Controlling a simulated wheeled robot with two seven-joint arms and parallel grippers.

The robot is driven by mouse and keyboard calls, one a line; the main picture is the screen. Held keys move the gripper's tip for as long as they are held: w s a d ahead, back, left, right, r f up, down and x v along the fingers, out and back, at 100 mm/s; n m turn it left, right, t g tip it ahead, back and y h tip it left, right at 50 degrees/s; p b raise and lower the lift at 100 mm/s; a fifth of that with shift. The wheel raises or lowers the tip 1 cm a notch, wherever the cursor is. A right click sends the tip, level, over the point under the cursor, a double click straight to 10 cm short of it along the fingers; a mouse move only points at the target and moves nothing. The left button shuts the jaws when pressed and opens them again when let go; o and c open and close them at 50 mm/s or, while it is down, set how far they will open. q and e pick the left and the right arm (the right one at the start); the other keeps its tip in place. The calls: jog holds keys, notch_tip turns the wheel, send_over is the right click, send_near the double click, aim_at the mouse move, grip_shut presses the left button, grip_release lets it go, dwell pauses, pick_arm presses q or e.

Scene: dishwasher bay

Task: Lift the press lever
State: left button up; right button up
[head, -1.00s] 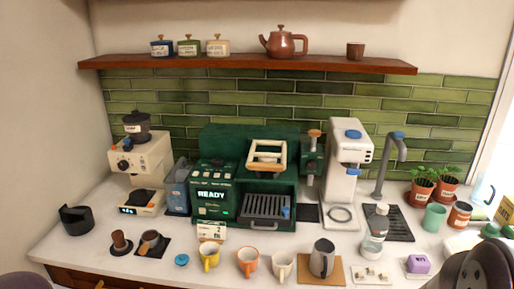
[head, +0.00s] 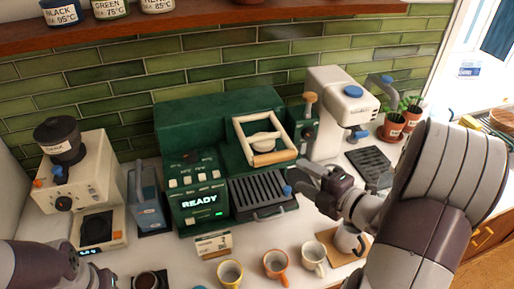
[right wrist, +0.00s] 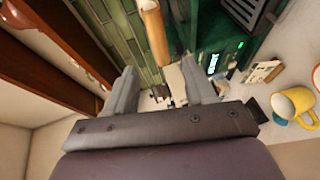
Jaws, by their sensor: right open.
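The press lever (head: 247,125) is a cream frame with a wooden grip bar, sitting on top of the green press machine (head: 195,115). The lever's wooden bar (head: 275,158) faces the front, above the dark drip grate. My right gripper (head: 304,178) is open and empty, just right of and slightly below the bar, apart from it. In the right wrist view, a wooden bar (right wrist: 154,35) lies beyond the gap between my open fingers (right wrist: 160,75). My left arm enters at the lower left of the head view; its jaws are not clear.
A blue-ended knob (head: 287,191) sits at the grate's right edge, close to my right gripper. Yellow, orange and cream cups (head: 276,264) stand in front. A white dispenser (head: 333,100) stands to the right, and a cream grinder (head: 80,185) to the left.

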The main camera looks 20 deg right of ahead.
aim_at(278, 160)
jog(key=p+x, duration=0.3)
jog(key=x, duration=0.7)
jog(key=shift+w+d+p, duration=0.1)
jog(key=shift+w+p, duration=0.25)
jog(key=shift+p, duration=0.05)
jog(key=shift+w, duration=0.2)
jog(key=shift+w+f, duration=0.15)
jog(key=shift+w, duration=0.05)
grip_shut()
pick_arm(q)
jog(key=r, duration=0.3)
jog(key=s+r, duration=0.1)
jog(key=shift+d+r, duration=0.3)
jog(key=shift+d, duration=0.05)
